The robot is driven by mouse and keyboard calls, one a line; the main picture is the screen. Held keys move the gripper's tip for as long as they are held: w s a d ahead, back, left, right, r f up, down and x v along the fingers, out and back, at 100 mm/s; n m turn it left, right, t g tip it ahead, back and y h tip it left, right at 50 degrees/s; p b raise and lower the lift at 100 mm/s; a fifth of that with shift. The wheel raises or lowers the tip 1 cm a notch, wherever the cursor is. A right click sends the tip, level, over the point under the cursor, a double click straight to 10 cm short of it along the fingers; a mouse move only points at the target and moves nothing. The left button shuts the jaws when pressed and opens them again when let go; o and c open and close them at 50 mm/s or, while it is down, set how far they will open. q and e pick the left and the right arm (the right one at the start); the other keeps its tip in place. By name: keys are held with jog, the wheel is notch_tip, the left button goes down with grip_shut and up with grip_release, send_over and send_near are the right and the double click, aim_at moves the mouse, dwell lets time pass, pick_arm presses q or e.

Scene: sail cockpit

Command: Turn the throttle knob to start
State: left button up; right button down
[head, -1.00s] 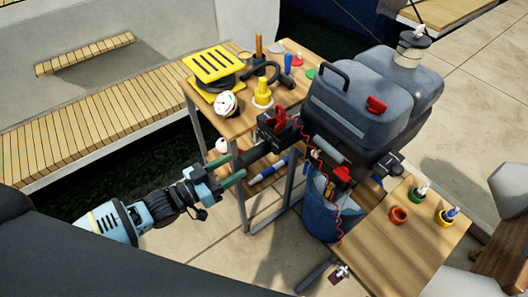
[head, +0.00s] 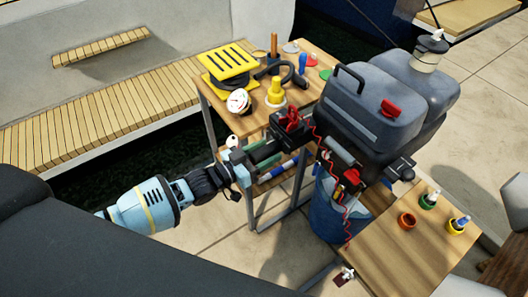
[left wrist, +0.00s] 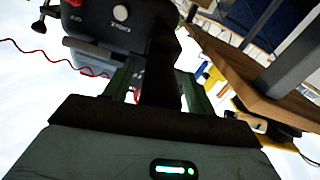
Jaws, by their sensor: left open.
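The grey outboard motor (head: 372,115) stands at the middle right in the head view. Its black tiller handle (head: 268,152), with the throttle grip at the end, points left toward my arm. My left gripper (head: 256,154) is open at the end of this handle. In the left wrist view the dark handle (left wrist: 160,72) runs between the two green fingers of my left gripper (left wrist: 158,88), with a gap visible beside it. I cannot tell whether a finger touches it. Any marking on the grip is not readable. My right gripper is not in view.
A blue bin (head: 332,213) stands under the motor. A lower wooden table (head: 385,262) holds small coloured cups.

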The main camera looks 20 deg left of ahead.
pick_arm(q)
jog(key=c, duration=1)
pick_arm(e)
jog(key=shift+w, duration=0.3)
pick_arm(q)
jog(key=shift+m, duration=0.4)
jog(key=m, duration=0.4)
jog(key=shift+m, duration=1.4)
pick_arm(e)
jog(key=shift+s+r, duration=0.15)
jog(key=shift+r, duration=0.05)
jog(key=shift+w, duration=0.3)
